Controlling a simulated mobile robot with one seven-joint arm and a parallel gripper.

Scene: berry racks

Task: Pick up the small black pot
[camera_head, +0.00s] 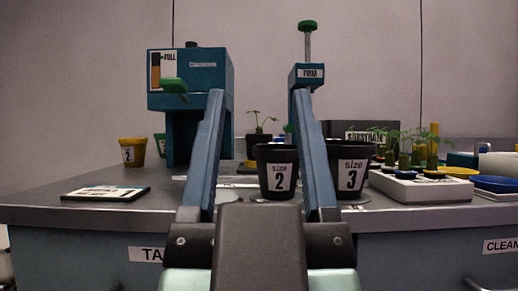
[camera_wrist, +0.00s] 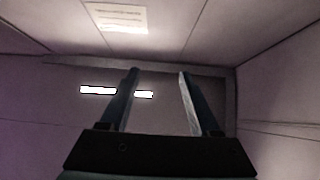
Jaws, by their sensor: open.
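A black pot labelled "size 2" (camera_head: 267,166) stands upright on the grey table, seen between my fingers. A larger black pot labelled "size 3" (camera_head: 362,170) stands to its right, partly hidden by my right finger. Another dark pot with a seedling (camera_head: 255,139) stands behind the size 2 pot, its lower part hidden. My gripper (camera_head: 256,98) is open and empty, in front of the pots as the head camera sees it. In the wrist view my gripper (camera_wrist: 158,72) has spread fingers against bare walls, with no pot in sight.
A blue machine (camera_head: 200,75) and a blue press labelled "FIRM" (camera_head: 309,73) stand behind. A yellow pot (camera_head: 131,152) and a flat sign (camera_head: 105,193) are at left. A white seedling tray (camera_head: 421,187) and a dark substrate bin (camera_head: 345,131) are at right.

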